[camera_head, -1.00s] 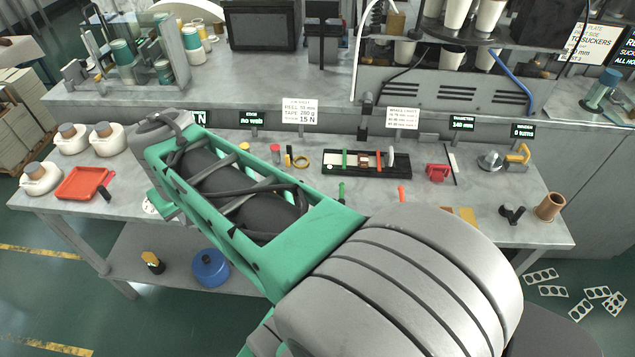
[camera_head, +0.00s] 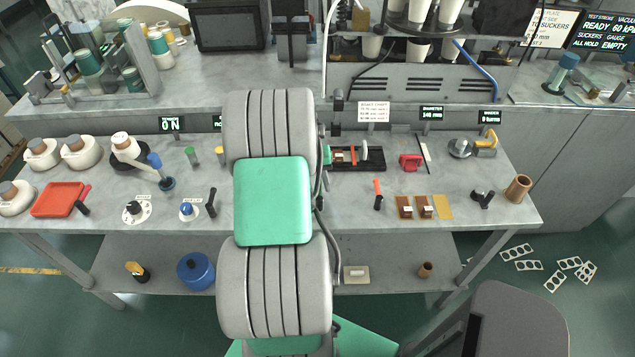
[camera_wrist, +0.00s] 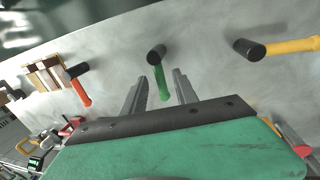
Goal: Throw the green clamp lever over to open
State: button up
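The green clamp lever (camera_wrist: 161,84) shows in the wrist view as a green handle with a black cylindrical end (camera_wrist: 156,55). My gripper (camera_wrist: 158,76) is open, with one finger on each side of the green handle. A gap shows on both sides, and I cannot tell whether either finger touches it. The black end lies beyond the fingertips. In the head view my arm hides the green lever and my gripper.
An orange lever (camera_wrist: 80,87) lies left of my gripper in the wrist view, and a yellow lever (camera_wrist: 290,46) lies right. In the head view the orange lever (camera_head: 378,195) stands near brown blocks (camera_head: 404,207). A black rack (camera_head: 365,164) stands behind.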

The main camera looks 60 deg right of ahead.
jog(key=shift+c, duration=0.3)
grip_shut()
dwell(1.1)
